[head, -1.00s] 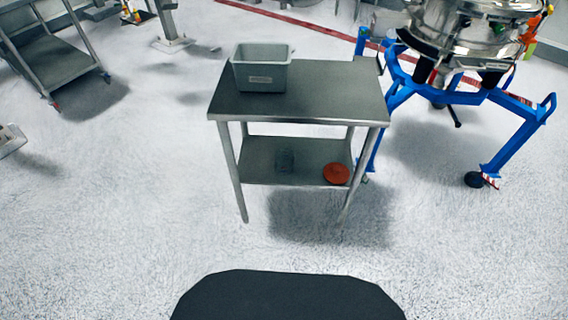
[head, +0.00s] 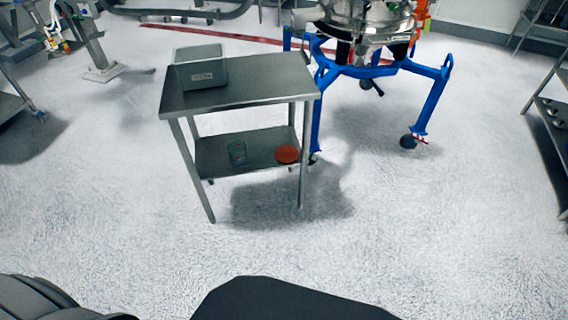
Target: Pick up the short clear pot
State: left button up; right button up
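A short clear pot (head: 238,153) stands on the lower shelf of a steel table, left of a red round lid-like disc (head: 287,154). The pot is see-through and small in the head view, so its details are hard to make out. Neither of my grippers shows in the head view. Both the pot and the disc are some way ahead of me, across open floor.
The steel table (head: 245,85) carries a grey bin (head: 203,73) on its top, above the pot. A steel sifter on a blue frame (head: 430,107) stands behind right. Shelving (head: 548,110) is at the far right. The floor in front is clear.

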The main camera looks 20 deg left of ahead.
aim_at(237, 149)
jog(key=z, duration=0.5)
jog(key=i, duration=1.8)
jog(key=u, duration=1.3)
jog(key=i, duration=0.8)
jog(key=u, duration=0.85)
